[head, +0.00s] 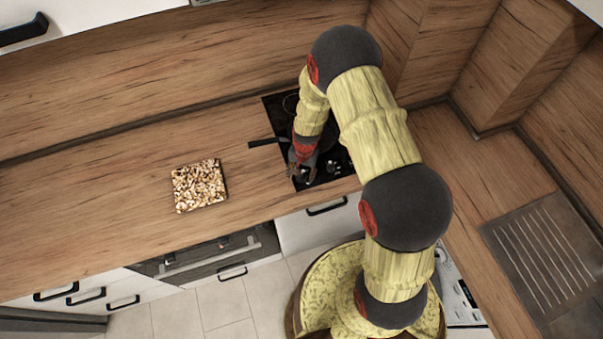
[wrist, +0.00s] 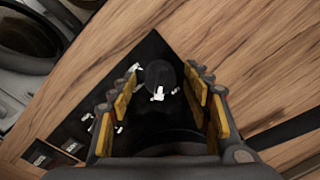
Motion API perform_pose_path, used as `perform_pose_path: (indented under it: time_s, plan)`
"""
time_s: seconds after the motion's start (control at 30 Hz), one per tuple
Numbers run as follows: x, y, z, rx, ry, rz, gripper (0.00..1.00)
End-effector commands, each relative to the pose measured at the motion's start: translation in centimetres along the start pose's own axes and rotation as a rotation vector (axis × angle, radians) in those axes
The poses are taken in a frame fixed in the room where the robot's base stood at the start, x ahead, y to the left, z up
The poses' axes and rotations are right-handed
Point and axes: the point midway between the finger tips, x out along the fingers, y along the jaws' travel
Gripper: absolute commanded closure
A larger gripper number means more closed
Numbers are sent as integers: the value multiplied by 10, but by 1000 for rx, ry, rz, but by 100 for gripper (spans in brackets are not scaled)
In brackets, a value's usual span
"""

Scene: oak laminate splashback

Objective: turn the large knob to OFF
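The large knob (wrist: 160,75) is dark and round with a white mark on its near edge. In the wrist view it shows between my fingertips, with small gaps to either side. My gripper (wrist: 163,76) is open, its yellow-padded fingers spread; I cannot tell whether they reach down around the knob. In the head view my gripper (head: 303,164) is low over the front left of the black hob (head: 276,108). The arm and gripper hide much of the hob there. Smaller knobs with white marks lie to the left in the wrist view (wrist: 119,128).
A square patterned board (head: 199,186) lies on the wooden counter left of the hob. A dark handle (head: 263,142) sticks out over the hob's left edge. A ribbed metal drainer (head: 545,250) is at the right. The counter at far left is clear.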

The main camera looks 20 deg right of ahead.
Motion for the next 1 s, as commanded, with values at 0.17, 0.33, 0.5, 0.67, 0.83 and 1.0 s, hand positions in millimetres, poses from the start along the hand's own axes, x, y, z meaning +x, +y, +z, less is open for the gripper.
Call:
perform_pose_path:
  time_s: [0.17, 0.33, 0.5, 0.67, 0.83, 1.0]
  plan:
    - [0, 0, 0, 0, 0, 0, 63]
    - [0, 0, 0, 0, 0, 0, 72]
    - [0, 0, 0, 0, 0, 0, 82]
    - [0, 0, 0, 0, 0, 0, 91]
    - [0, 0, 0, -3, 0, 0, 94]
    - [0, 0, -1, -36, -2, 0, 94]
